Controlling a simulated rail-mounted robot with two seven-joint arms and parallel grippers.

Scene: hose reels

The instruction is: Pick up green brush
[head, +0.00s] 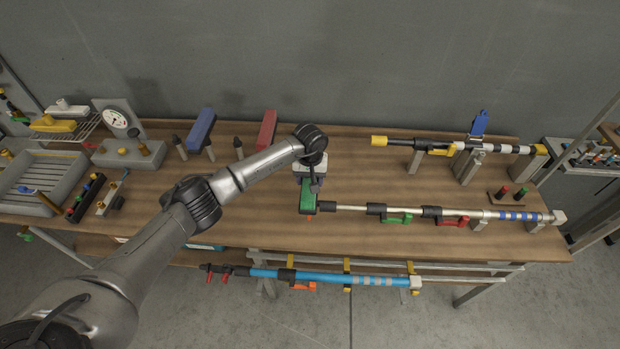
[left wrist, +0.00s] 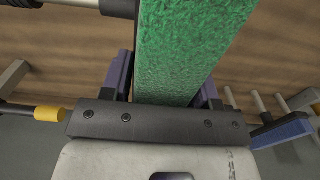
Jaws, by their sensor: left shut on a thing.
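The green brush (head: 307,198) is a green block near the middle of the workbench, below my left gripper (head: 309,184). In the left wrist view the green brush (left wrist: 188,50) fills the upper middle as a rough-textured green bar. It passes between the two purple fingers of my left gripper (left wrist: 165,85), which are shut on its sides. In the head view the brush is beside the left end of a white pole. I cannot tell whether it touches the bench. My right gripper is not in view.
The white pole (head: 345,208) lies on supports just right of the brush. A black pole (head: 405,143) with yellow ends is behind it. A blue brush (head: 201,130) and a red brush (head: 266,130) stand at the back. A blue pole (head: 330,278) hangs in front of the bench.

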